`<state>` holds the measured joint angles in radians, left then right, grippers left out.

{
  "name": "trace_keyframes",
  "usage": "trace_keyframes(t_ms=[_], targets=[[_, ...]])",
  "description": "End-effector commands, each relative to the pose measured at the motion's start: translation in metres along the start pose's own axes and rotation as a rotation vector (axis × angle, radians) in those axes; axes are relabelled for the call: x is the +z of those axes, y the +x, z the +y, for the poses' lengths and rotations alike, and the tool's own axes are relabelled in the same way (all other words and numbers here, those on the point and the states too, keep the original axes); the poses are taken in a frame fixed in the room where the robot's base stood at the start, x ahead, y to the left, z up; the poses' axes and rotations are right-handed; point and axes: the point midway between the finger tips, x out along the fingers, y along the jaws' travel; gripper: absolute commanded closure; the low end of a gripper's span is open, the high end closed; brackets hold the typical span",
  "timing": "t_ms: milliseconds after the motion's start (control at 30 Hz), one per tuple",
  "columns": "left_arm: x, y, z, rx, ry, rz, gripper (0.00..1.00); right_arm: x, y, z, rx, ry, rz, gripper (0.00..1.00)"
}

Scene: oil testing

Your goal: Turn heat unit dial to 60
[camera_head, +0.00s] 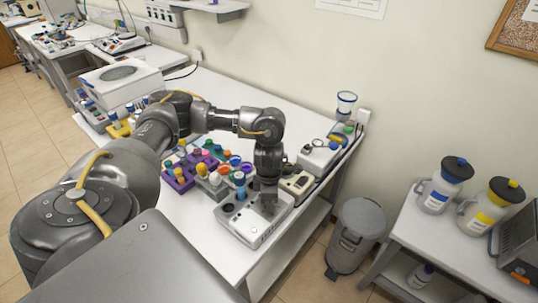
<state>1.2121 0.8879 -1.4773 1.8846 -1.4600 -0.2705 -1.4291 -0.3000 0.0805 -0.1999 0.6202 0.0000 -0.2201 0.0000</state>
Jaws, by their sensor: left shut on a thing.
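The heat unit (243,229) is a white and grey box near the front edge of the white bench. It has round openings on its left part, and a blue-capped vial (240,192) stands at its back left. My left gripper (267,206) points straight down over the right part of the unit's top. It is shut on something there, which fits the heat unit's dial. The dial and its markings are hidden by the gripper, so I cannot read its setting. My right gripper is not in view.
Purple racks (178,178) with several coloured caps stand left of the heat unit. A beige device (297,184) stands close on its right. A grey bin (356,235) stands on the floor beyond the bench.

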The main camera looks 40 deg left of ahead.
Motion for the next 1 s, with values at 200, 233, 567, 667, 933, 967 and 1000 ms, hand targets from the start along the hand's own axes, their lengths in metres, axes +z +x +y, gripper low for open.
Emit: trace_keyframes(t_ms=[200,233,567,667,933,967,1000], targets=[[-0.001,0.001,0.001,0.002,0.161,0.001,0.92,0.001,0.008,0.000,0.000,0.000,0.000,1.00],[-0.001,0.001,0.001,0.002,0.180,0.001,0.92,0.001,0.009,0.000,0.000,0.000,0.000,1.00],[0.000,0.000,0.000,0.001,0.314,0.001,0.92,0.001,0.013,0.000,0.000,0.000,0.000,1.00],[-0.001,0.000,0.000,0.000,0.332,0.001,0.92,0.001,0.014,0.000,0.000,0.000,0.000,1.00],[-0.001,0.000,0.000,0.000,0.344,0.001,0.92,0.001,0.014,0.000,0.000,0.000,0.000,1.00],[-0.001,0.000,0.000,0.001,0.344,0.001,0.92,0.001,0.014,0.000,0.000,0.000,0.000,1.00],[-0.001,0.000,0.000,0.001,0.344,0.001,0.92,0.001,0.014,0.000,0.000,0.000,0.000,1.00]])
